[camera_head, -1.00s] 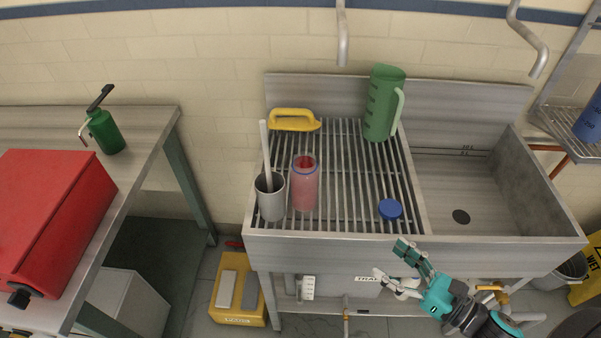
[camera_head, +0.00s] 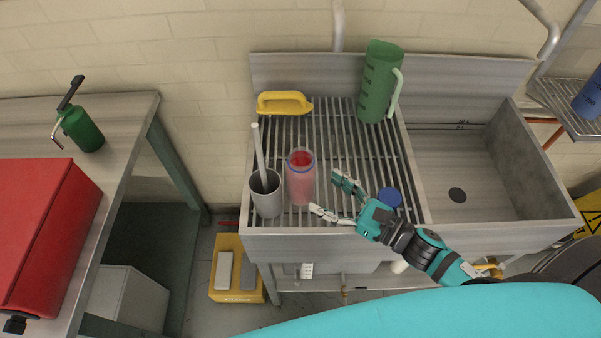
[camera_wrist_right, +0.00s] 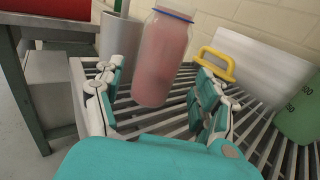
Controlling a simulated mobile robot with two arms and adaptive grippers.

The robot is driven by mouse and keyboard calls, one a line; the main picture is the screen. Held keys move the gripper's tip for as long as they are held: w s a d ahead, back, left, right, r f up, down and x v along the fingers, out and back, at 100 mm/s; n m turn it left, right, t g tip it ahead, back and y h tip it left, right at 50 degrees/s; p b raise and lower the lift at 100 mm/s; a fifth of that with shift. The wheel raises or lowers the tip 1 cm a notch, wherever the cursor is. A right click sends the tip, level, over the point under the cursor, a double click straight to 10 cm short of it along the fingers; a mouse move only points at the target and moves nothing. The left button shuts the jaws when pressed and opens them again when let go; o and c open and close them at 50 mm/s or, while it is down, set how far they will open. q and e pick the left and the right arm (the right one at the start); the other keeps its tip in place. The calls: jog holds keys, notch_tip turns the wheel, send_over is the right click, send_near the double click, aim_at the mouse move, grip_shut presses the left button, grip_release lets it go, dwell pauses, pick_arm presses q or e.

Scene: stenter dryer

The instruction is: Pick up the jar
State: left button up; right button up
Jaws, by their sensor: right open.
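The jar (camera_head: 301,180) is a clear cylinder with pink-red contents and a blue rim. It stands upright on the slatted drainboard (camera_head: 335,222) of the steel sink. My right gripper (camera_head: 329,195) is open, just right of the jar, its fingers pointing toward it. In the right wrist view the jar (camera_wrist_right: 163,58) stands ahead, beyond and between the two open fingers (camera_wrist_right: 155,98), with nothing gripped. A blue round lid (camera_head: 389,197) lies on the slats, partly behind my right gripper. My left gripper is not in view.
A grey cup (camera_head: 266,198) with a stick in it stands close left of the jar. A yellow-handled tool (camera_head: 284,103) lies behind, and a green jug (camera_head: 377,85) stands back right. The sink basin (camera_head: 455,170) is empty. A red box (camera_head: 32,230) sits on the left table.

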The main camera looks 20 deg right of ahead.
aim_at(313, 183)
jog(key=shift+p+x, duration=0.35)
jog(key=shift+x, duration=0.7)
jog(key=p+x, duration=0.1)
jog(key=x, duration=0.1)
jog(key=p+x, duration=0.1)
jog(key=shift+w+a+r, duration=0.2)
jog(key=shift+w+r, duration=0.15)
jog(key=shift+w+a+f, duration=0.15)
jog(key=shift+w+a, duration=0.2)
jog(key=shift+c, duration=0.6)
jog(key=c, duration=1)
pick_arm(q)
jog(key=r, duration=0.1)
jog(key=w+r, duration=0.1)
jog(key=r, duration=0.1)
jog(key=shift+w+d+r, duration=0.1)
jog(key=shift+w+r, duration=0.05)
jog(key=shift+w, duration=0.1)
